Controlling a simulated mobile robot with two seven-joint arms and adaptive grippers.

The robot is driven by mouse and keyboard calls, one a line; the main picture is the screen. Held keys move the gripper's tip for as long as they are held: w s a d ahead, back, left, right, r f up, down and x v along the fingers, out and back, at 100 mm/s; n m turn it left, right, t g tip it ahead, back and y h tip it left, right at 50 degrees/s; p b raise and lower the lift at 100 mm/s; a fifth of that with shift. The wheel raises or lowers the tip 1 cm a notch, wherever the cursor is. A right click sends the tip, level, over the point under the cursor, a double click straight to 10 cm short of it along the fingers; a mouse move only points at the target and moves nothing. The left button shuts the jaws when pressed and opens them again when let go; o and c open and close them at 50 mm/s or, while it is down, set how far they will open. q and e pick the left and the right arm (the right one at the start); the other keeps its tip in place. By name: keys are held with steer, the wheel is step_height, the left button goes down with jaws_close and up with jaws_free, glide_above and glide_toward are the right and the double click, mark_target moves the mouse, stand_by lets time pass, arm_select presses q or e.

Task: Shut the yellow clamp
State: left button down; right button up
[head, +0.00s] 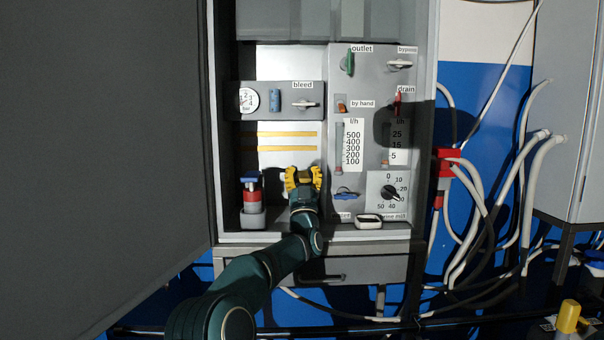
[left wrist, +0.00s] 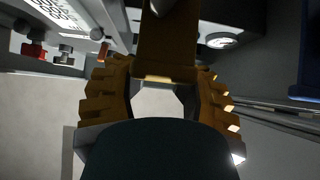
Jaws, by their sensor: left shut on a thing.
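My left gripper (head: 304,176) is at the lower middle of the open grey cabinet, in front of its pale back panel. Its toothed yellow fingers show on both sides of the left wrist view. They are shut on a yellow-brown piece (left wrist: 168,48) that stands up between them, which I take for the yellow clamp. In the head view the gripper covers the clamp, so its shape and how far it is closed cannot be told. My right gripper is not in view.
A blue valve handle (head: 346,193) and a black dial (head: 390,192) are close on the right. Two yellow strips (head: 283,148) run across the panel above. A large dark panel (head: 100,140) fills the left.

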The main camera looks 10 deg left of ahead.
arm_select(q)
steer(key=shift+w+f, duration=0.25)
steer(key=shift+f, duration=0.5)
steer(key=shift+c, duration=2.4)
jaws_free()
steer(key=shift+o, duration=0.9)
steer(key=shift+a, duration=0.1)
steer(key=shift+s+r, duration=0.15)
steer(key=shift+r, duration=0.15)
steer(key=shift+s+f, duration=0.25)
steer(key=shift+f, duration=0.15)
steer(key=s+d+f, duration=0.1)
steer(key=s+d, duration=0.1)
steer(key=s, duration=0.5)
steer(key=s+d+f, duration=0.1)
steer(key=s+f, duration=0.1)
steer(key=s, duration=0.5)
steer(key=shift+s+d, duration=0.2)
steer(key=shift+d, duration=0.15)
